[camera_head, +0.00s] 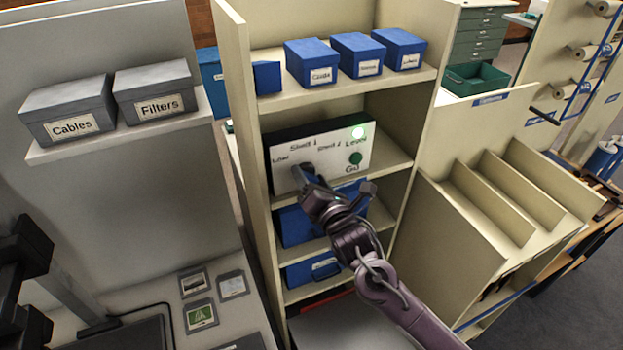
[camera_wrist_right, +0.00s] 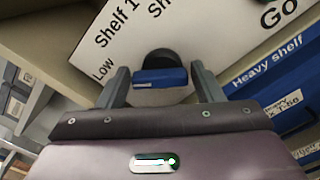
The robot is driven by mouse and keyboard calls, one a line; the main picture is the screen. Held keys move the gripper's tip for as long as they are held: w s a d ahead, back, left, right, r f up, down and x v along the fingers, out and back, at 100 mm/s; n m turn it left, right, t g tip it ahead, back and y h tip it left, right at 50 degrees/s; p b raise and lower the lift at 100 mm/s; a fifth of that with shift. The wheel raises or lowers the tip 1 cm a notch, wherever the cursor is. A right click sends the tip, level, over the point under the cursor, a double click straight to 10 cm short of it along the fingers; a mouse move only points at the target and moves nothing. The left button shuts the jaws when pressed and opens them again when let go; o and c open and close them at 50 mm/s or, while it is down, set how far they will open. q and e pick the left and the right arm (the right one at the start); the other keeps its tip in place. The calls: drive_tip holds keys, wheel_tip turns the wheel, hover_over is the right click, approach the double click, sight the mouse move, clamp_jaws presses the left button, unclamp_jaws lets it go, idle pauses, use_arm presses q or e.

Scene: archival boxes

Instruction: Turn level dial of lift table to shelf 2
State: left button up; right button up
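The white control panel (camera_head: 330,150) stands in a cabinet bay, marked Low, Shelf 1, Shelf 2, Level and Go. The dial is hidden behind my gripper in the head view. In the right wrist view the dial (camera_wrist_right: 160,77) has a dark round base and a blue grip bar. My right gripper (camera_head: 308,182) is at the panel's lower left. Its two fingers (camera_wrist_right: 160,88) stand apart on either side of the blue bar, with little or no gap; contact is not clear. My left gripper is not visible.
Blue boxes (camera_head: 313,62) sit on the shelf above, and blue Heavy shelf boxes (camera_head: 295,226) below. Cabinet side walls flank the bay. Grey boxes (camera_head: 68,110) stand at left.

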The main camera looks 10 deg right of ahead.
drive_tip(key=c, duration=0.6)
drive_tip(key=shift+m, duration=0.4)
drive_tip(key=m, duration=0.3)
drive_tip(key=shift+d+f+m, duration=0.1)
drive_tip(key=shift+m, duration=0.3)
drive_tip(key=m, duration=0.4)
drive_tip(key=shift+d, duration=0.1)
drive_tip(key=m, duration=0.5)
drive_tip(key=shift+f+m+b, duration=0.15)
drive_tip(key=shift+m+b, duration=0.15)
drive_tip(key=shift+m, duration=0.1)
drive_tip(key=m, duration=0.5)
drive_tip(key=shift+f, duration=0.15)
drive_tip(key=shift+m, duration=0.4)
drive_tip(key=o, duration=1)
drive_tip(key=shift+c, duration=0.2)
